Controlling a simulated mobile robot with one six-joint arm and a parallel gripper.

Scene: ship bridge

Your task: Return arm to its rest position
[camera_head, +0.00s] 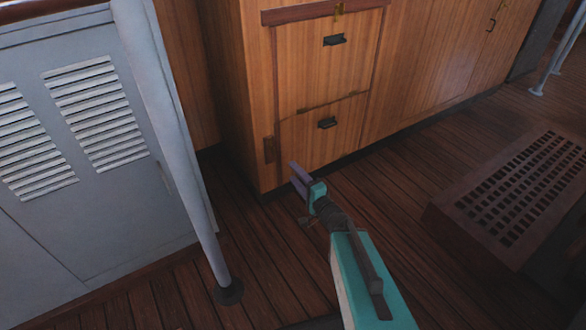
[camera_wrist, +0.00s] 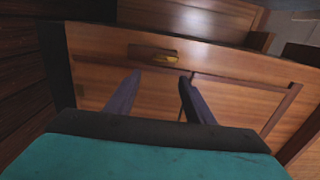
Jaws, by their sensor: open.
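My gripper (camera_head: 297,181) is at the end of my teal arm, in front of the lower part of the wooden cabinet (camera_head: 262,95) in the head view. Its two dark purple fingers are apart and nothing is between them. In the wrist view my gripper (camera_wrist: 155,92) points at the wooden cabinet front (camera_wrist: 240,105), where a brass catch (camera_wrist: 158,55) shows beyond the fingertips. My arm reaches forward from the bottom of the head view. Whether the fingers touch the cabinet cannot be told.
A grey pole (camera_head: 180,140) stands left of my arm, beside a grey louvred cabinet (camera_head: 70,150). The drawers, with dark handles (camera_head: 327,123), look closed. A raised grating (camera_head: 515,195) lies to the right. Bare plank floor (camera_head: 400,190) lies between it and my arm.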

